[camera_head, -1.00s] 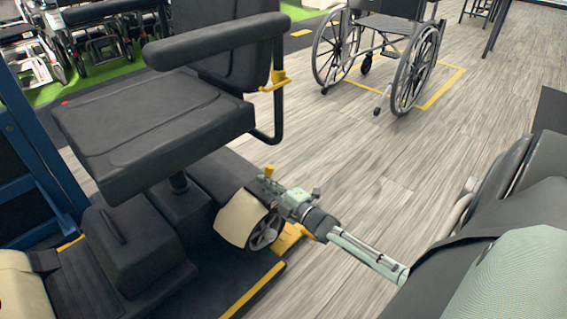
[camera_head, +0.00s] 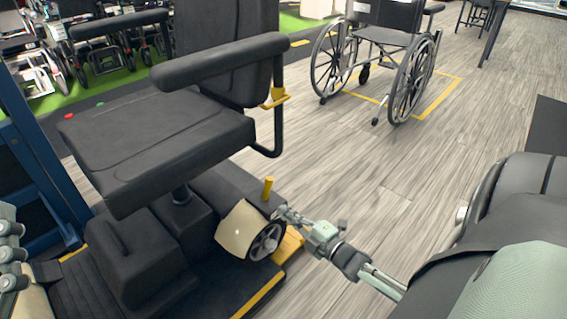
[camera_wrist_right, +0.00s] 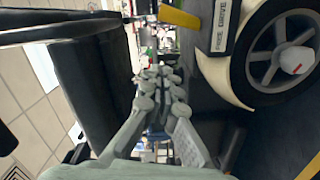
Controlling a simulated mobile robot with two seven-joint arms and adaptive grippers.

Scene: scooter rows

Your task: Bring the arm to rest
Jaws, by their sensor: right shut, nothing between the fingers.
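My right gripper (camera_head: 280,213) is shut and empty beside the rear of a black mobility scooter (camera_head: 150,140). Its fingertips are close to the scooter's yellow lever (camera_head: 268,189), above the rear wheel (camera_head: 265,241) with its cream fender; a small gap shows between tips and lever. In the right wrist view the closed fingers (camera_wrist_right: 158,80) point away from the camera, with the wheel (camera_wrist_right: 285,55) on the right and a yellow part (camera_wrist_right: 180,17) above. Pale green jointed pieces at the left edge look like my left gripper (camera_head: 10,255), cut off by the frame.
A wheelchair (camera_head: 385,60) stands behind, inside a yellow floor outline. Several wheelchairs (camera_head: 100,50) stand on green flooring at the upper left. A blue frame (camera_head: 40,170) is left of the scooter. Open wood-look floor (camera_head: 370,160) lies between scooter and wheelchair.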

